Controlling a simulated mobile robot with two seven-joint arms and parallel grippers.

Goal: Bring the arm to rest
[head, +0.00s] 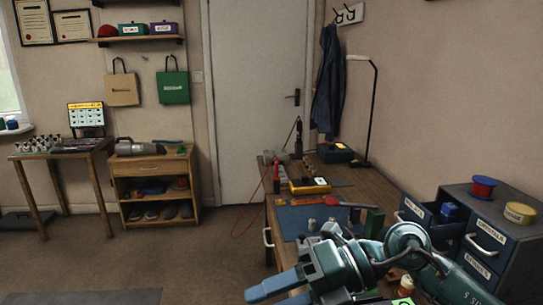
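My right arm (410,240) comes in from the lower right and reaches left across the front of the workbench (346,184). My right gripper (268,290) is at the bottom edge of the head view, with its blue fingers pointing left. The lower part of the gripper is cut off by the frame, so I cannot tell how far apart the fingers are. I see nothing held in the part that shows. My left arm and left gripper are not in view.
The workbench carries a blue mat (291,223), a yellow multimeter (309,186) and a lamp (371,110). A drawer cabinet (500,215) with an open drawer stands close behind my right arm. A low shelf (153,186) and open floor (180,255) lie left.

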